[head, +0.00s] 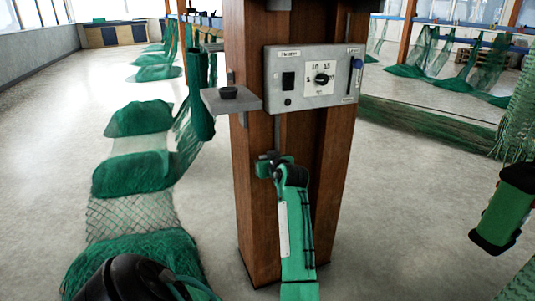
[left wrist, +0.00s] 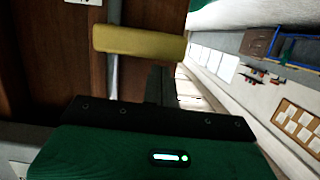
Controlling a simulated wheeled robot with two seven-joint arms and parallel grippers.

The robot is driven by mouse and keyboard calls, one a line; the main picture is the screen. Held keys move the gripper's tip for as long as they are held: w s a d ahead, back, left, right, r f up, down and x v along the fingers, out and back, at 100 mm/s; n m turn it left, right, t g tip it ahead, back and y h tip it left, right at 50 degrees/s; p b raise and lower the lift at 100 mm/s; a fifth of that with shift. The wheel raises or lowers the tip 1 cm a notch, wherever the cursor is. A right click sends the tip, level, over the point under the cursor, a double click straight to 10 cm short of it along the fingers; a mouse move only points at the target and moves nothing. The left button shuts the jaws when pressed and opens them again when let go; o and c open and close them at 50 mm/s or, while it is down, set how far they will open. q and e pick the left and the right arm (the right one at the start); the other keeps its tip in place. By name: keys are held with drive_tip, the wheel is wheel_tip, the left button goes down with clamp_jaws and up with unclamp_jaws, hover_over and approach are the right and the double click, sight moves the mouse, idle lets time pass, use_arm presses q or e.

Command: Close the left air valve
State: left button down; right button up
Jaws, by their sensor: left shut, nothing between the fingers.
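A yellow bar-shaped handle (left wrist: 138,40) shows in the left wrist view, lying across a thin grey pipe (left wrist: 114,75) on the brown wooden post; I take it to be the left air valve's handle. In the head view the pipe (head: 277,128) runs down the post below the control box, and the handle is hidden behind my left gripper. My left gripper (head: 268,165) is shut and empty, close to the post. The left wrist view does not show whether it touches the handle. My right arm shows at the right edge of the head view; its fingers are out of view.
The wooden post (head: 254,200) carries a grey control box (head: 309,95) with a dial, and a small grey shelf (head: 230,100) on its left. Green nets (head: 140,170) lie on the floor at left; more hang at right. The pale floor between is clear.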

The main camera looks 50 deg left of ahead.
use_arm(q)
drive_tip(key=shift+s+f+n, duration=0.1)
drive_tip(key=shift+f+n, duration=0.15)
drive_tip(key=shift+n, duration=0.05)
use_arm(e)
drive_tip(key=shift+w+d+r+t, duration=0.15)
drive_tip(key=shift+w+r+t, duration=0.25)
drive_tip(key=shift+r, duration=0.25)
